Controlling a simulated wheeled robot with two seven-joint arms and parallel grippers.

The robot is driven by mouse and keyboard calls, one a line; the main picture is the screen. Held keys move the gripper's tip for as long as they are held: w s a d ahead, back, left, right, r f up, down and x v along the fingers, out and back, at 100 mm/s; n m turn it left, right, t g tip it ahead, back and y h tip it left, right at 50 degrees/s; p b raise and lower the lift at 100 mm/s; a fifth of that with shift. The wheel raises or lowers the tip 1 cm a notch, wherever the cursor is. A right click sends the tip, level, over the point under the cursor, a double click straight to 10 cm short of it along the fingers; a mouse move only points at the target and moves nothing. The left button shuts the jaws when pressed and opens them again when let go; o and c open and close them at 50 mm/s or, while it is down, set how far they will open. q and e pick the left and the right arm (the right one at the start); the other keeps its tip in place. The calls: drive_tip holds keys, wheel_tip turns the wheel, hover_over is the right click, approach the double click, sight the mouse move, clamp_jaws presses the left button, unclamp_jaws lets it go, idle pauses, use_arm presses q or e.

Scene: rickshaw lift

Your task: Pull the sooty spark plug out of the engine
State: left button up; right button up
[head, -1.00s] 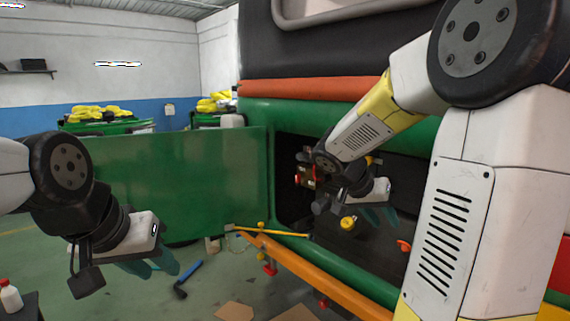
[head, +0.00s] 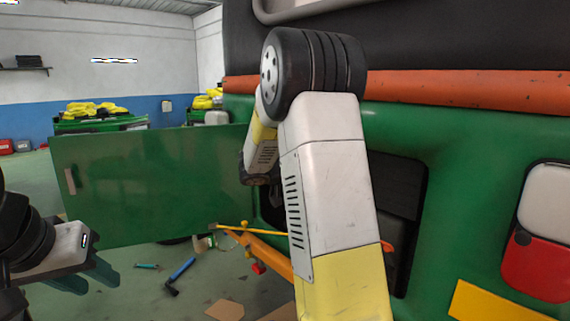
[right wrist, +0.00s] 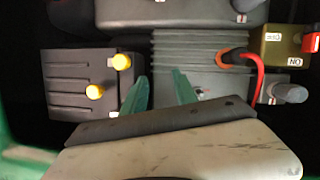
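In the right wrist view, my right gripper (right wrist: 160,88) has two green fingers spread apart with nothing held between them. They point at the grey finned engine block (right wrist: 195,60) inside the dark bay. A red cable (right wrist: 255,70) with a dark boot end lies on the block, right of the fingers. I cannot make out the sooty spark plug; it may be hidden or too small. In the head view my right arm covers its gripper and most of the bay (head: 405,200). My left gripper (head: 88,278) is empty at the lower left, fingers apart, away from the vehicle.
A dark box with yellow caps (right wrist: 95,80) stands left of the fingers. An ON/OFF switch box (right wrist: 285,45) is at the right. The green door (head: 150,185) stands open left of the bay. Blue-handled tools (head: 180,272) and cardboard (head: 225,310) lie on the floor.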

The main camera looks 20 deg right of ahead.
drive_tip(key=w+a+r+t+h, duration=0.2)
drive_tip(key=w+r+t+h, duration=0.1)
drive_tip(key=w, duration=0.5)
drive_tip(key=shift+m, duration=0.3)
drive_tip(key=shift+f+x, duration=0.1)
drive_tip(key=shift+x, duration=2.4)
drive_tip(key=shift+f+x, duration=0.15)
drive_tip(key=shift+x, duration=2.4)
clamp_jaws()
